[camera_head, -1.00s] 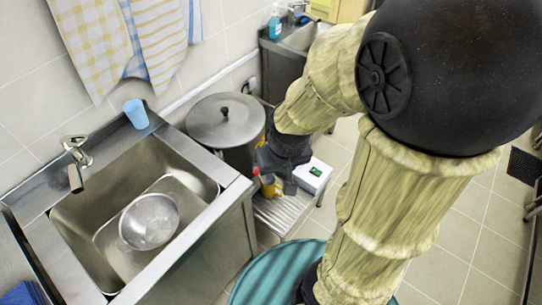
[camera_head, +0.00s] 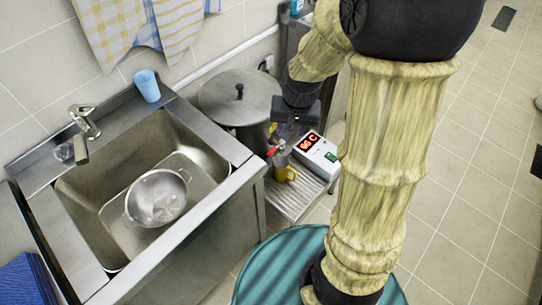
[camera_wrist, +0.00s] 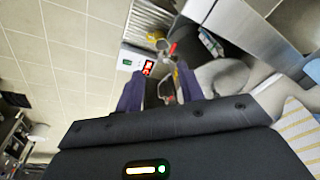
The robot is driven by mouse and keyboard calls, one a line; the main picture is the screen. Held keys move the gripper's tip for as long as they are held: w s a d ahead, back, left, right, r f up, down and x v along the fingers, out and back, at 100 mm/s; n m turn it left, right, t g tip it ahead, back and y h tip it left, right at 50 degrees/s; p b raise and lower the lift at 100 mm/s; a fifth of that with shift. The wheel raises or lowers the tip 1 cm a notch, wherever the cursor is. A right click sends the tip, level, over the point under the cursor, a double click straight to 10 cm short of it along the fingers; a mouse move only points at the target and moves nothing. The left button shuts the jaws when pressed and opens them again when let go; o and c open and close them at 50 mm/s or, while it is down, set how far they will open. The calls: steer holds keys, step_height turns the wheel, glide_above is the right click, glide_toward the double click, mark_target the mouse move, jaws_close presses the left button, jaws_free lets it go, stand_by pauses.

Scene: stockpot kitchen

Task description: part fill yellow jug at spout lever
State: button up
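The yellow jug (camera_head: 286,173) stands on the slatted rack below the pot's spout in the head view. A red lever (camera_head: 272,151) sits on the spout, just above and left of the jug; it also shows in the wrist view (camera_wrist: 172,48). The large lidded steel stockpot (camera_head: 238,101) stands behind them. My gripper (camera_head: 293,130) is above the jug and beside the pot, apparently clear of the jug. In the wrist view my gripper (camera_wrist: 160,88) has its two fingers apart. A small dark, reddish patch between them is unclear. The jug's inside and fill level cannot be seen.
A white box with a lit red display (camera_head: 317,154) sits right of the jug on the slatted rack (camera_head: 292,203). The steel sink (camera_head: 205,150) with a colander (camera_head: 157,198) is at left. A blue cup (camera_head: 147,85) stands on its rim.

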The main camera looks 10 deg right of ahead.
mark_target(270, 152)
steer(key=w+f+m+y+b, duration=0.1)
steer(key=w+f+m+b, duration=0.6)
steer(key=w+f, duration=1)
step_height(270, 152, down, 3)
steer(key=shift+w+d+f+g+b, duration=0.15)
steer(key=shift+d+g+b, duration=0.2)
steer(key=shift+b, duration=0.85)
steer(key=w+f, duration=0.1)
steer(key=f, duration=0.4)
steer(key=a+f, duration=0.1)
steer(key=f, duration=0.5)
steer(key=w+a+f, duration=0.1)
steer(key=f, duration=0.5)
steer(key=shift+w+b, duration=0.35)
steer(key=shift+b, duration=0.05)
steer(key=shift+r, duration=0.1)
jaws_close()
